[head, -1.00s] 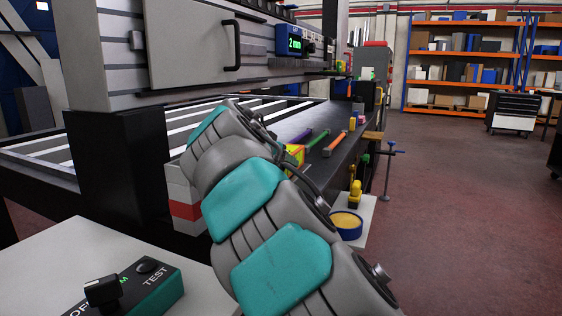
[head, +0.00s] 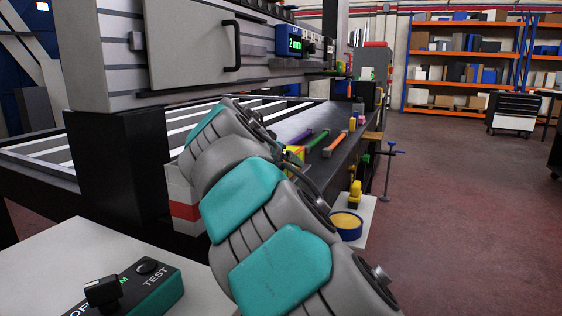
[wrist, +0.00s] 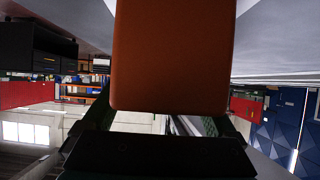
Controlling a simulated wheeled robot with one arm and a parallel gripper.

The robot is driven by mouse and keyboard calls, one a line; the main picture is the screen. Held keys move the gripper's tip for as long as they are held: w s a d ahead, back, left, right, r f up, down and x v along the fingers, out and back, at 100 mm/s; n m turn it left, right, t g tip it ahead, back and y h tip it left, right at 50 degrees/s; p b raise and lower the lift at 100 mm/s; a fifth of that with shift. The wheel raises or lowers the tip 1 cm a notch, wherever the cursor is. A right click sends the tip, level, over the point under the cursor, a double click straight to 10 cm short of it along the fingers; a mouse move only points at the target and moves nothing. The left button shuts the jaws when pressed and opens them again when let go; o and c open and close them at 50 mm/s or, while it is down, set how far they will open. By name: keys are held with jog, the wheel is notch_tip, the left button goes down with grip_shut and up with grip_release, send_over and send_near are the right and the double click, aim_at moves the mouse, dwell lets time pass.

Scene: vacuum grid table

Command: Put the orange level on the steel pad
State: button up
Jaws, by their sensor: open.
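A large orange block (wrist: 172,55), which looks like the orange level seen very close, fills the upper middle of the wrist view. My gripper (wrist: 165,124) is open, with dark parts showing on both sides of the block's near end. I cannot tell whether the fingers touch it. In the head view my arm hides the gripper and whatever is at it. An orange bar (head: 335,145) lies on the dark bench top; I cannot tell whether it is the same thing. A pale grey surface (head: 292,124) beyond my arm may be the steel pad, partly hidden.
A purple bar (head: 302,136) lies left of the orange bar. A yellow item (head: 293,154) shows beside my arm. The slatted grid table (head: 50,152) lies left, under a wall panel with a handle (head: 232,46). A control box (head: 140,285) stands in front.

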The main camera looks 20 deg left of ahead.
jog(key=v, duration=1.1)
jog(key=shift+s, duration=0.25)
jog(key=shift+r, duration=0.1)
